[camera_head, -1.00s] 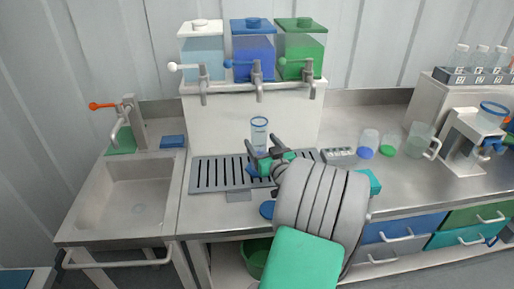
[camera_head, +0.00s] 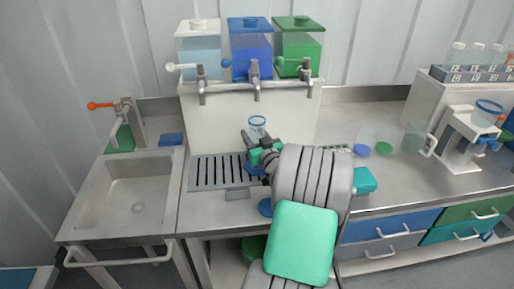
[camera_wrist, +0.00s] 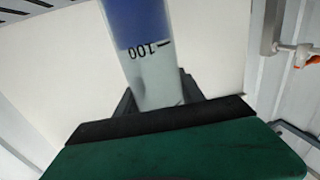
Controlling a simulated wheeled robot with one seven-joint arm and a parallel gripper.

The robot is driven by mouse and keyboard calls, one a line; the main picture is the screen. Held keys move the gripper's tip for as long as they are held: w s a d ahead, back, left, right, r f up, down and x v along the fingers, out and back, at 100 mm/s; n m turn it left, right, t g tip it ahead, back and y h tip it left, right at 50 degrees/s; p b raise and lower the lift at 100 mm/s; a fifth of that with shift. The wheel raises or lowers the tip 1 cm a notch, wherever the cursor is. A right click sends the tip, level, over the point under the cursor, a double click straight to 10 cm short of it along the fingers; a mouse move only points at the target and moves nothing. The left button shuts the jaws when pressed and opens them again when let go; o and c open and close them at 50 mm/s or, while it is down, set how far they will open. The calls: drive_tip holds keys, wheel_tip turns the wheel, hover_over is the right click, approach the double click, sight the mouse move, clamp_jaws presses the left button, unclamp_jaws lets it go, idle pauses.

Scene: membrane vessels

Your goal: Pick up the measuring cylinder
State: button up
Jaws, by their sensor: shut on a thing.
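The measuring cylinder (camera_head: 257,123) is clear with a blue rim and stands upright over the drip grating below the taps. In the wrist view the cylinder (camera_wrist: 150,62) shows blue in its upper part in the picture, with a "100" mark on it. My gripper (camera_head: 254,140) is around the cylinder, and its dark fingers are closed on the cylinder's sides. The blue base of the cylinder is partly hidden by my gripper in the head view. I cannot tell whether the base touches the grating.
Three dispensers with white, blue (camera_head: 252,55) and green lids stand on a white block behind, their taps above the grating (camera_head: 215,172). Clear beakers and a jug (camera_head: 414,137) stand to the right. A sink (camera_head: 130,190) is at the left.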

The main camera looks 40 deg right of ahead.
clamp_jaws()
drive_tip(key=shift+r, duration=0.1)
